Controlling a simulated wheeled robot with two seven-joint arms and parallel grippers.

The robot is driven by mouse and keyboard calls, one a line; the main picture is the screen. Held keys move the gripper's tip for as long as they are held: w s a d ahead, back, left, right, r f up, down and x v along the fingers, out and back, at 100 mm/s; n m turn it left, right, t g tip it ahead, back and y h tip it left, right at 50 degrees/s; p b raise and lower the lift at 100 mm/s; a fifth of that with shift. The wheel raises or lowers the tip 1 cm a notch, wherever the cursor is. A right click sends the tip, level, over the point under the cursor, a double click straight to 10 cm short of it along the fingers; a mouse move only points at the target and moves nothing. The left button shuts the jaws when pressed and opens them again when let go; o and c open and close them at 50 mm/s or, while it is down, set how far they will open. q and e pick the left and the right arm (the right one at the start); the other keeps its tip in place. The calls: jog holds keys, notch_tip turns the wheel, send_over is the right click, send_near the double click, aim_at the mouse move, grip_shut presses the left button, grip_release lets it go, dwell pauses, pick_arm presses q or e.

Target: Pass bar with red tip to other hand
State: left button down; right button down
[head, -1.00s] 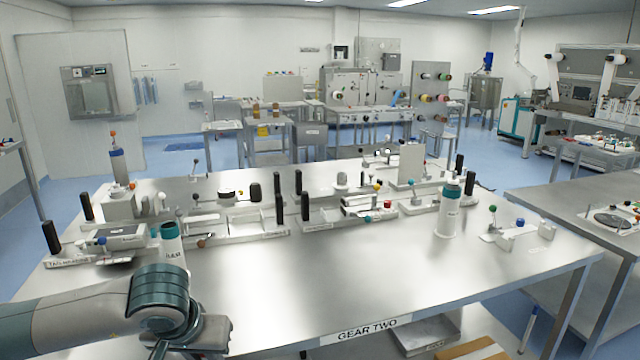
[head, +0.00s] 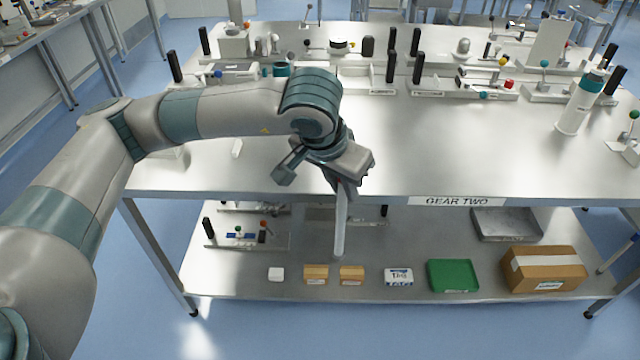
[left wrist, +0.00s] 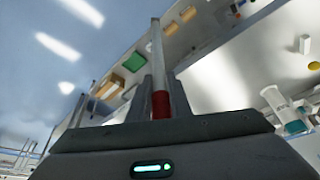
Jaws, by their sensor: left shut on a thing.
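My left gripper (head: 344,186) is shut on the bar (head: 340,225) in front of the table's front edge. The bar is a slim light grey rod and hangs down nearly upright from the jaws, its low end in front of the lower shelf. In the left wrist view the bar (left wrist: 157,50) points away between the fingers. Its red part (left wrist: 160,104) shows close to the gripper body. The red part cannot be made out in the head view. My right gripper is not in view.
The steel table (head: 440,150) has a bare middle, with fixtures and black posts along its back. A white bottle with a teal cap (head: 578,108) stands at the right.

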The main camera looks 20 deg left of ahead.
pick_arm(q)
jog(key=d+r+m+g+h, duration=0.1)
jog(key=d+r+m, duration=0.2)
jog(key=d, duration=0.6)
jog(key=shift+d+r+m, duration=0.4)
jog(key=shift+m, duration=0.4)
jog(key=shift+s, duration=0.1)
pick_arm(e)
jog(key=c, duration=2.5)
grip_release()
